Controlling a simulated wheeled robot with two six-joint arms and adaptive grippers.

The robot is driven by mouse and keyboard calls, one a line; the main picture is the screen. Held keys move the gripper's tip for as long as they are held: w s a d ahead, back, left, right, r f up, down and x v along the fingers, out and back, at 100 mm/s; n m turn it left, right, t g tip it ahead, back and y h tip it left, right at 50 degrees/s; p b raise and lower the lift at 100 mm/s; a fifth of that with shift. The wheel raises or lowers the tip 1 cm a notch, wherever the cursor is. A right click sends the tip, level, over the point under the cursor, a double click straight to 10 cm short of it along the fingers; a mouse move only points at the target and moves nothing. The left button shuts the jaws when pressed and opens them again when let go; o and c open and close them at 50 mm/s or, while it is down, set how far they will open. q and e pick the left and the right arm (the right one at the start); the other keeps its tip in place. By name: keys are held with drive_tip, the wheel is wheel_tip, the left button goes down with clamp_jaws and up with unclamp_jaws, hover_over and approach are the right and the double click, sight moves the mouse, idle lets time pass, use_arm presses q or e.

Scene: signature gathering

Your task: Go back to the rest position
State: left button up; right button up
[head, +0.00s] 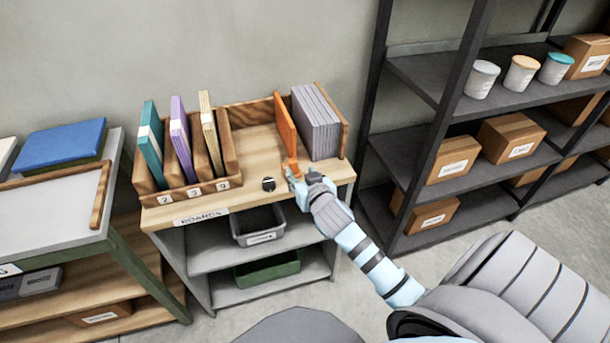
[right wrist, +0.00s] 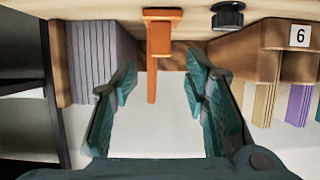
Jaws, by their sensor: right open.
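My right gripper (head: 297,174) is at the front of the low shelf unit, beside the lower end of an orange board (head: 284,124). In the right wrist view my right gripper (right wrist: 161,70) is open, with its two teal fingers spread. The orange board (right wrist: 152,80) stands edge-on between the fingers' lines, beyond the tips, with a gap on both sides. It leans against a grey block of files (head: 316,122) in a wooden holder. My left gripper is in neither view.
A numbered wooden rack (head: 145,183) with teal, purple and cream boards stands left on the shelf top (head: 235,200). A small black knob (head: 268,184) sits near the front edge. A dark rack (head: 419,75) with boxes stands right; a table (head: 45,205) stands left.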

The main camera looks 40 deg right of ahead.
drive_tip(key=v, duration=0.4)
idle(0.3)
drive_tip(key=s+f+n+g+y, duration=0.15)
drive_tip(key=s+f, duration=0.35)
drive_tip(key=f, duration=0.9)
drive_tip(key=s+f+n+g+y, duration=0.1)
drive_tip(key=s+f+n+g, duration=0.35)
drive_tip(key=f, duration=0.95)
drive_tip(key=s+a+f+g, duration=0.1)
drive_tip(key=s+f, duration=0.3)
drive_tip(key=s, duration=0.6)
drive_tip(key=s+a+f+m+g, duration=0.1)
drive_tip(key=s+f, duration=0.4)
drive_tip(key=s, duration=0.6)
drive_tip(key=s+a+f+g+y, duration=0.1)
drive_tip(key=s+a+f+g, duration=0.2)
drive_tip(key=s, duration=0.7)
wheel_tip(320, 180, down, 2)
drive_tip(key=shift+s+a+f+m, duration=0.25)
drive_tip(key=shift+a+m, duration=0.15)
drive_tip(key=shift+a, duration=0.7)
